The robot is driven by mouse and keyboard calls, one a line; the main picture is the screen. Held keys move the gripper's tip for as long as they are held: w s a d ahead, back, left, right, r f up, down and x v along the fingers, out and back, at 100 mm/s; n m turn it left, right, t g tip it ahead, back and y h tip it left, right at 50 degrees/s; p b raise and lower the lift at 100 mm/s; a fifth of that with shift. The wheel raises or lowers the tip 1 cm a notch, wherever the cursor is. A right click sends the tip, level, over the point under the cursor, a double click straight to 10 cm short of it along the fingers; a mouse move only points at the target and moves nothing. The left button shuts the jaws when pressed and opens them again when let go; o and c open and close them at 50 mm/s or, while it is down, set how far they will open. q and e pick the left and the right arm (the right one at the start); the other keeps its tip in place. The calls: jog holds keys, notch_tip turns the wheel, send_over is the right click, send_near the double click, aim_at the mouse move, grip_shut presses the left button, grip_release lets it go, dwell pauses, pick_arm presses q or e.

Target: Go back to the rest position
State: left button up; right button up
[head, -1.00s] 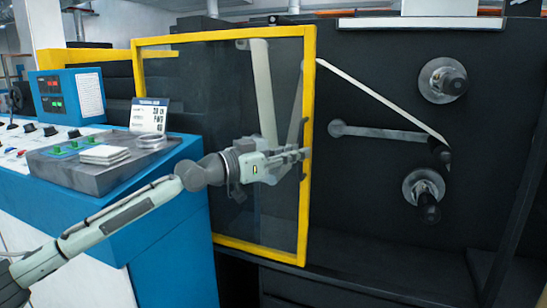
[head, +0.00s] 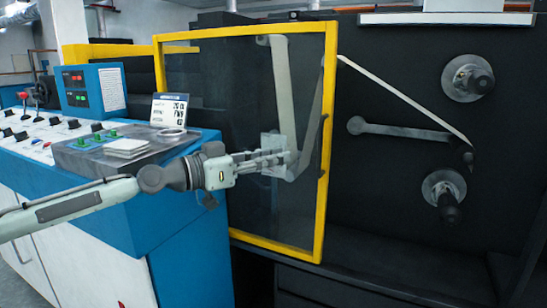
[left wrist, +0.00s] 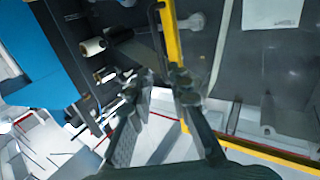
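My left gripper (head: 290,158) is in front of the clear panel of the yellow-framed door (head: 245,244), left of the frame's right edge and its dark handle (head: 323,130). Its fingers look apart and empty. In the left wrist view the two fingertips (left wrist: 163,79) have a gap between them, with the yellow frame (left wrist: 171,35) and dark handle (left wrist: 155,25) beyond. The gripper appears clear of the handle. My right gripper is in neither view.
The blue control console (head: 195,225), with a grey top box (head: 95,155) and small sign (head: 169,109), stands left, beneath my left arm. Right of the door, a dark machine wall carries roll spindles (head: 468,78), (head: 444,195) and a web strip (head: 405,100).

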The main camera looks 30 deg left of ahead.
pick_arm(q)
jog(key=s+d+f+g+y, duration=0.2)
jog(key=s+f, duration=0.1)
jog(key=f, duration=0.9)
jog(key=s+d+f+g+y, duration=0.1)
jog(key=s+f+g, duration=0.1)
jog(key=f, duration=0.9)
jog(key=s+d+f+g+y, duration=0.2)
jog(key=s+f, duration=0.1)
jog(key=f, duration=0.9)
jog(key=s+a+f+n+g+y, duration=0.2)
jog(key=s+f+g+y, duration=0.1)
jog(key=s+f, duration=0.6)
jog(key=s+a+f+n+g+y, duration=0.3)
jog(key=s+f, duration=0.7)
jog(key=s, duration=0.2)
